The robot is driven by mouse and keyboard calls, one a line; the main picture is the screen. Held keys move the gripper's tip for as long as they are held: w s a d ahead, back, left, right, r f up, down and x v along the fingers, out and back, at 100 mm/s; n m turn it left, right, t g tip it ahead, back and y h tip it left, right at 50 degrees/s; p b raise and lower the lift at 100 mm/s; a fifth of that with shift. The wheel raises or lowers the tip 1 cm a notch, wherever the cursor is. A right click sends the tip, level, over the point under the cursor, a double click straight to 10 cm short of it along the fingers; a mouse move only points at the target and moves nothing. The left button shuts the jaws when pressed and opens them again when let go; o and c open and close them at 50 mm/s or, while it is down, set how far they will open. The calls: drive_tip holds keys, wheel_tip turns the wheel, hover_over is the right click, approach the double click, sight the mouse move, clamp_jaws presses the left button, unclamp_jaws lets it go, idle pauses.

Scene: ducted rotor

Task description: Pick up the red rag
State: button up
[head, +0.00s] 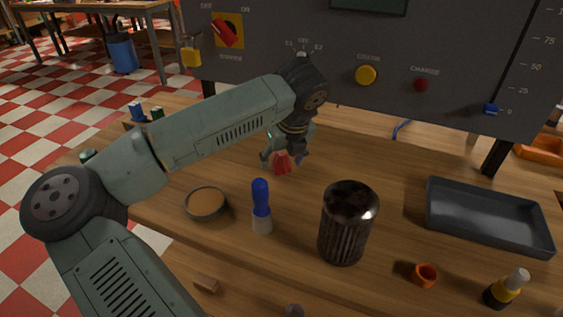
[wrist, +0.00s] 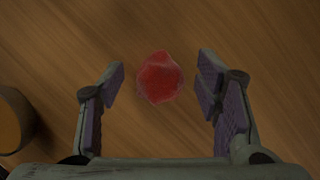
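The red rag (wrist: 159,78) lies crumpled on the wooden table, seen from above in the wrist view. In the head view the red rag (head: 282,162) shows just below my gripper (head: 284,158), partly covered by the fingers. In the wrist view my gripper (wrist: 160,90) is open, with one finger left and one finger right of the rag. There is a clear gap on each side, and neither finger touches it. How high the fingertips are above the table is hard to tell.
A round dish (head: 206,203), a blue-topped bottle (head: 262,207) and a dark ribbed cylinder (head: 346,225) stand in front of the rag. A grey tray (head: 440,224) is at the right. A control panel (head: 330,62) stands behind. The table around the rag is clear.

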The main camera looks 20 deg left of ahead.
sight(284, 153)
drive_tip(key=c, duration=0.8)
drive_tip(key=shift+r, duration=0.15)
drive_tip(key=shift+r+b, duration=0.2)
drive_tip(key=shift+b, duration=0.1)
drive_tip(key=r, duration=0.1)
drive_tip(key=r+b, duration=0.1)
drive_tip(key=shift+d+r, duration=0.25)
drive_tip(key=shift+r, duration=0.05)
drive_tip(key=d+b, duration=0.1)
drive_tip(key=d, duration=0.4)
drive_tip(key=d+b, duration=0.2)
drive_tip(key=d, duration=0.4)
drive_tip(key=d+b, duration=0.2)
drive_tip(key=d, duration=0.4)
drive_tip(key=shift+s+d+r, duration=0.1)
drive_tip(key=shift+s+d, duration=0.15)
drive_tip(key=shift+s, duration=0.1)
